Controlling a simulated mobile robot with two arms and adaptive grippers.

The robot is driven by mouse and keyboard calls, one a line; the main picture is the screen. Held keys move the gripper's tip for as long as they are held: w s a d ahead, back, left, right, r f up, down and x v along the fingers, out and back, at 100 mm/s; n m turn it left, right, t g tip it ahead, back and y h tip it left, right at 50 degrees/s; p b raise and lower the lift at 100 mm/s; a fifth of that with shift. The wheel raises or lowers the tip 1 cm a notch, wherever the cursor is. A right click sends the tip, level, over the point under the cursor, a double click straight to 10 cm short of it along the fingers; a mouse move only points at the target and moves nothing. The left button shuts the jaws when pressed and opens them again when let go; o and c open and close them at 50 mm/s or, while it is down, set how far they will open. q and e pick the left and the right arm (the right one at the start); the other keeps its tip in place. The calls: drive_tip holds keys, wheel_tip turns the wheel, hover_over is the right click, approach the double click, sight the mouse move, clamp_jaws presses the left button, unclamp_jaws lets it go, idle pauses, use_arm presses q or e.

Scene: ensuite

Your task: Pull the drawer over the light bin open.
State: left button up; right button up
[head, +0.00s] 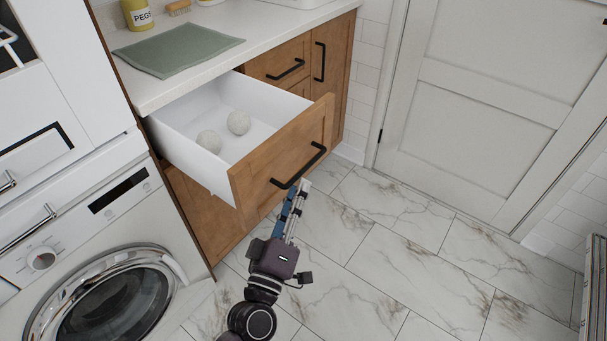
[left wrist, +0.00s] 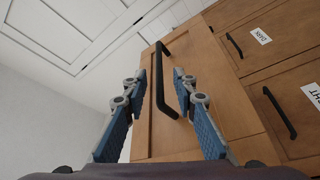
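A wooden drawer (head: 270,172) under the counter stands pulled well out, showing its white inside with two pale balls (head: 238,122). Its black bar handle (head: 299,166) is on the front; it also shows in the left wrist view (left wrist: 164,82). My left gripper (head: 298,187) is at the drawer front, by the handle's lower-left end. In the left wrist view its two blue fingers (left wrist: 162,88) are apart, with the handle seen between them; contact cannot be told. Fronts with DARK (left wrist: 260,36) and partly cut-off LIGHT (left wrist: 313,95) labels show at right there. My right gripper is not in view.
A washing machine (head: 105,235) stands left of the drawer. A green cloth (head: 178,53) and a PEGS container (head: 137,14) are on the counter (head: 255,43). A closed white door (head: 480,110) is at the right. The marble floor (head: 400,250) before it is clear.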

use_arm(q)
drive_tip(key=v, duration=0.5)
idle(0.4)
